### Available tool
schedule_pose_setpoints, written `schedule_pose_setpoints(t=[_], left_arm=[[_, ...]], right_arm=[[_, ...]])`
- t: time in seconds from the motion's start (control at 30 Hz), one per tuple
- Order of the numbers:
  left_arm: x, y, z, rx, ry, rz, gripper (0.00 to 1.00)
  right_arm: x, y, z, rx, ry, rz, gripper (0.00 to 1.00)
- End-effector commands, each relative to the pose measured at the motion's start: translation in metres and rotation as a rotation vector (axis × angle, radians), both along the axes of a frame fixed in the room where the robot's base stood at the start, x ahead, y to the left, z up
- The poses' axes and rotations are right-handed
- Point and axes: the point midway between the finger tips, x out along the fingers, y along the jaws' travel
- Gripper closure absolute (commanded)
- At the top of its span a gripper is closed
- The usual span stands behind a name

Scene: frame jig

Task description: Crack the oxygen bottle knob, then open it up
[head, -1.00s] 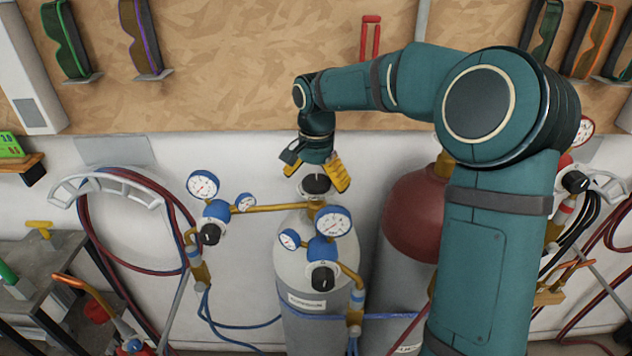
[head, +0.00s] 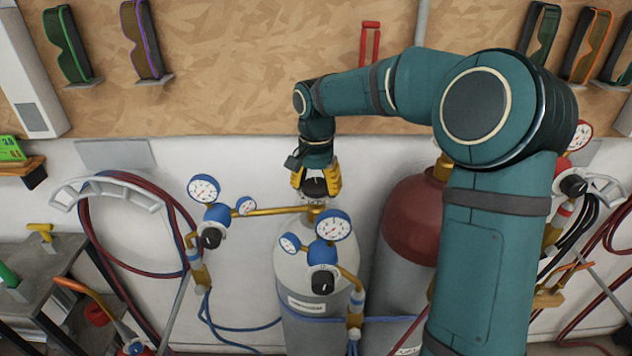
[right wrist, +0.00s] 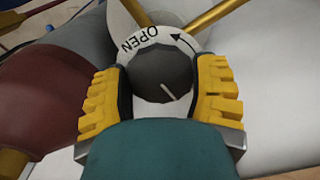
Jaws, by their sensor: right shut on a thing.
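The oxygen bottle (head: 300,270) is a pale grey cylinder with a white label, standing against the wall. Its black valve knob (head: 314,187) sits on top, above the brass fitting. My right gripper (head: 316,180) comes down from above, with its yellow fingers on either side of the knob and shut on it. In the right wrist view the dark knob (right wrist: 161,72) lies between the two yellow fingers. A white ring (right wrist: 150,36) around it reads OPEN with a curved arrow. A pale line on the knob points toward lower right. My left gripper is not in view.
Blue-capped regulators with gauges (head: 333,225) flank the bottle on brass pipes. A red-topped cylinder (head: 412,218) stands to its right, partly behind my right arm. Coiled hoses (head: 90,235) hang at left beside a grey bench (head: 60,255).

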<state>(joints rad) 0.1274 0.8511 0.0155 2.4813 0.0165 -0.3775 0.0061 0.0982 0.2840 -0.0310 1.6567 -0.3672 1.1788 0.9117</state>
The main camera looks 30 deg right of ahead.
Motion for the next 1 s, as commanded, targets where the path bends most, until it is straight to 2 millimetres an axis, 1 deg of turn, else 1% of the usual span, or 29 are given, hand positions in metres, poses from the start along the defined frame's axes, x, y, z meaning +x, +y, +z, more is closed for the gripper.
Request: schedule_pose_setpoints(t=[0.03,0.2,0.5,0.7,1.0], left_arm=[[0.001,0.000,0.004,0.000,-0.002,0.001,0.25],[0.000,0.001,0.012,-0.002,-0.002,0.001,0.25],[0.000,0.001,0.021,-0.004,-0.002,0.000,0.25],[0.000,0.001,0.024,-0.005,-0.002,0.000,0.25],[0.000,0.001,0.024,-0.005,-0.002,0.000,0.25]], right_arm=[[-0.001,0.000,0.001,0.000,0.003,0.032,0.74],[0.000,0.000,0.001,0.000,0.001,0.152,0.74],[-0.001,-0.001,0.000,0.001,0.002,0.326,0.74],[-0.001,-0.001,0.000,0.001,0.002,0.387,0.74],[-0.001,-0.001,-0.001,0.001,0.002,0.406,0.74]])
